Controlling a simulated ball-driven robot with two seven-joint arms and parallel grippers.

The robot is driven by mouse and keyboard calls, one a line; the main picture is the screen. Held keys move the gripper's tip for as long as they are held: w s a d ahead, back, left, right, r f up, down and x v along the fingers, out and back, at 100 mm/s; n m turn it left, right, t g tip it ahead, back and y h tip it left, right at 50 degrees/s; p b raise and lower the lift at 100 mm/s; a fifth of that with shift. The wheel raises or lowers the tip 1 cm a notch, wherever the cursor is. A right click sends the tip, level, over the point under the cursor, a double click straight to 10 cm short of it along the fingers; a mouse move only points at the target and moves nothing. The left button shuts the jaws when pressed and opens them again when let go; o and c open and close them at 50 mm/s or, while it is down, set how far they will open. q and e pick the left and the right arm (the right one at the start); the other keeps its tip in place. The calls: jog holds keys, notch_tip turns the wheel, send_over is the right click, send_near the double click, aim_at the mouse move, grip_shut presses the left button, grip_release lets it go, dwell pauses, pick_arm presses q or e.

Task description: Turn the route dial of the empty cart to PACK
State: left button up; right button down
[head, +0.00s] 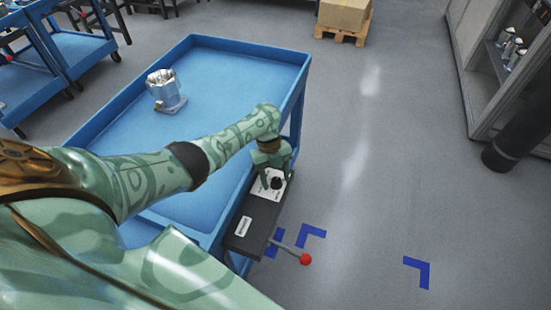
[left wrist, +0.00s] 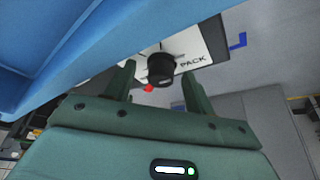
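The blue cart (head: 215,110) under my left arm carries a silver machined housing (head: 165,90) on its tray. On its right end is a dark box with a white label plate (head: 262,188) and a black route dial (head: 277,183). The dial also shows in the left wrist view (left wrist: 161,69), with the word PACK (left wrist: 193,62) to its right. Its pointer direction cannot be made out. My left gripper (head: 272,160) is open at the dial, with its fingers (left wrist: 158,75) apart on either side of it; contact cannot be told. My right gripper is out of view.
A lever with a red ball (head: 305,259) sticks out beside the box. Blue corner marks (head: 416,271) lie on the floor. Other blue carts (head: 75,50) stand back left, a carton (head: 344,14) on a pallet at the back, a grey cabinet (head: 470,60) at right. The floor between is clear.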

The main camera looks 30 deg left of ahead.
pick_arm(q)
jog(key=shift+r, duration=0.1)
jog(key=p+v, duration=0.5)
jog(key=v, duration=1.1)
jog(key=shift+s, duration=0.1)
